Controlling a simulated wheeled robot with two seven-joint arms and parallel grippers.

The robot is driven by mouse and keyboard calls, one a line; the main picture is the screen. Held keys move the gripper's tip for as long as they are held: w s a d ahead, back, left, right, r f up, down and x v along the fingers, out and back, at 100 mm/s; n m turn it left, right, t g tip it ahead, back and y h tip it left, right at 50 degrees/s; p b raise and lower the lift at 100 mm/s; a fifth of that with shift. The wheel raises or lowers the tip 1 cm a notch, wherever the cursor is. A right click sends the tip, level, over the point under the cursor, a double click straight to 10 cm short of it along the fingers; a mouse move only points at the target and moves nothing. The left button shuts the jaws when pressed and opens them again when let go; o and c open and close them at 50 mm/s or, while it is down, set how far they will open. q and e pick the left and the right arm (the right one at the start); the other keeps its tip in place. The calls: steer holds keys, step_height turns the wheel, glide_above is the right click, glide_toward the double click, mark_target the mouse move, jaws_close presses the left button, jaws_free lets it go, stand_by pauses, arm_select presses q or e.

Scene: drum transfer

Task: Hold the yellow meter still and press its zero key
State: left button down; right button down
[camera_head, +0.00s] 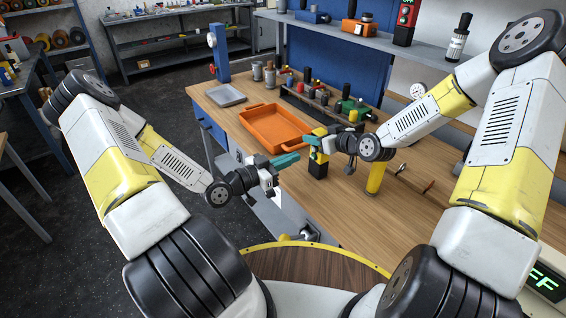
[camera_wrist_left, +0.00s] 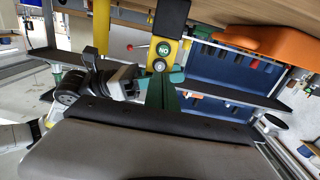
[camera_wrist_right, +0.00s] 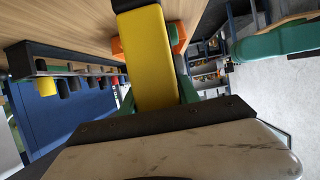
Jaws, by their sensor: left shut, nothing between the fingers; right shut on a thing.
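The yellow meter (camera_head: 319,157) has a black end and stands near the front of the workbench. In the left wrist view its yellow face (camera_wrist_left: 160,57) carries a small display reading "NO" and a round grey key. My right gripper (camera_head: 322,139) is shut on the meter's upper part; the right wrist view shows the yellow body (camera_wrist_right: 147,55) between its green fingers. My left gripper (camera_head: 287,161) is shut and empty. Its green fingertips point at the meter's face, close to the grey key; I cannot tell whether they touch it.
An orange tray (camera_head: 272,128) and a grey tray (camera_head: 225,95) lie on the workbench left of and behind the meter. A rack of tools (camera_head: 312,100) stands behind. A yellow cylinder (camera_head: 376,179) stands to the right, with pliers beyond it. The bench's front edge is close by.

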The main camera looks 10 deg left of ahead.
mark_target(313, 149)
arm_select(q)
steer(key=shift+x, duration=2.85)
steer(key=shift+a, duration=0.1)
steer(key=shift+v, duration=2.9)
arm_select(e)
steer(key=c, duration=0.8)
jaws_free()
